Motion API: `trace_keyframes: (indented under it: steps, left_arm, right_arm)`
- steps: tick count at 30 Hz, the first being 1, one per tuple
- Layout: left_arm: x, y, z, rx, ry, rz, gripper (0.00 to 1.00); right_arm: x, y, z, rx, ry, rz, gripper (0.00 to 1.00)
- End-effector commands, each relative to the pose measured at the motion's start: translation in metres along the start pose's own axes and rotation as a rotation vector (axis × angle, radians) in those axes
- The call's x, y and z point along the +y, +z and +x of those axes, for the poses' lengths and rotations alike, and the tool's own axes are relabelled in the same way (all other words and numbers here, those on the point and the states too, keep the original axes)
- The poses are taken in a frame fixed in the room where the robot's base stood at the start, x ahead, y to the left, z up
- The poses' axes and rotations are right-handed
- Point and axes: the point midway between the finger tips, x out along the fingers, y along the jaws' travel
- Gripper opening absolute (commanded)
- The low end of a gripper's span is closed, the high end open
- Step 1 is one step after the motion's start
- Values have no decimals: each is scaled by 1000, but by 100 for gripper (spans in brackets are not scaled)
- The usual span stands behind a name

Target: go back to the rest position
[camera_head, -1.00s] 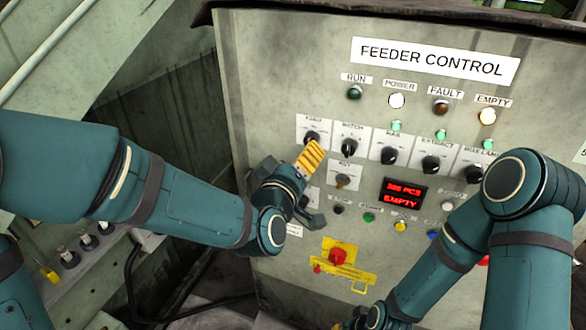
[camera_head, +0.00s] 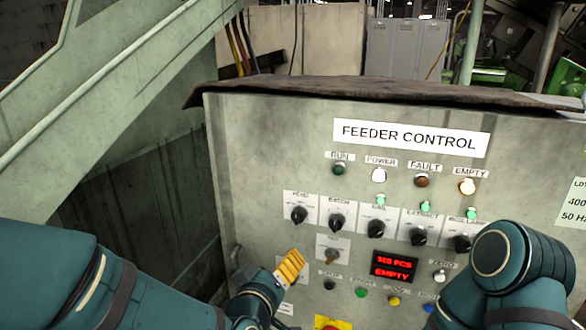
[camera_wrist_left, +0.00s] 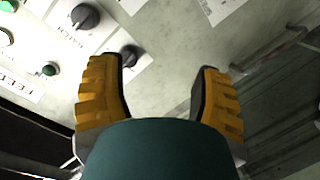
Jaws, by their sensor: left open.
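My left gripper (camera_head: 282,274) is low in the head view, in front of the lower left part of the grey feeder control panel (camera_head: 265,140). One yellow finger pad shows clearly there; the rest is partly hidden by the wrist or cut off. In the left wrist view, the two yellow fingers of my left gripper (camera_wrist_left: 163,88) are wide apart with nothing between them. Black knobs (camera_wrist_left: 130,55) lie beyond one finger. My right arm (camera_head: 510,270) is at the lower right of the head view; its gripper is out of frame.
The panel carries a row of black selector knobs (camera_head: 337,222), indicator lamps (camera_head: 379,175) and a red display (camera_head: 394,266) reading EMPTY. A yellow and red switch (camera_head: 333,323) is cut off at the bottom. A sloping green-grey rail (camera_head: 110,90) stands left of the panel.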

Motion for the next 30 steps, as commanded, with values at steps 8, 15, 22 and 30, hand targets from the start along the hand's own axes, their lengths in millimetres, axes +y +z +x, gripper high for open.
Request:
trace_keyframes:
  steps: [8, 15, 22, 30]
  left_arm:
    - [-147, 125, 0, -463, -279, 107, 65]
    - [-236, 222, -58, -871, -408, 104, 65]
    - [-262, 260, -96, -1056, -429, 79, 65]
    - [-263, 263, -98, -1068, -429, 78, 65]
  right_arm:
    - [0, 0, 0, 0, 0, 0, 0]
    - [0, 0, 0, 0, 0, 0, 0]
    - [0, 0, 0, 0, 0, 0, 0]
    - [0, 0, 0, 0, 0, 0, 0]
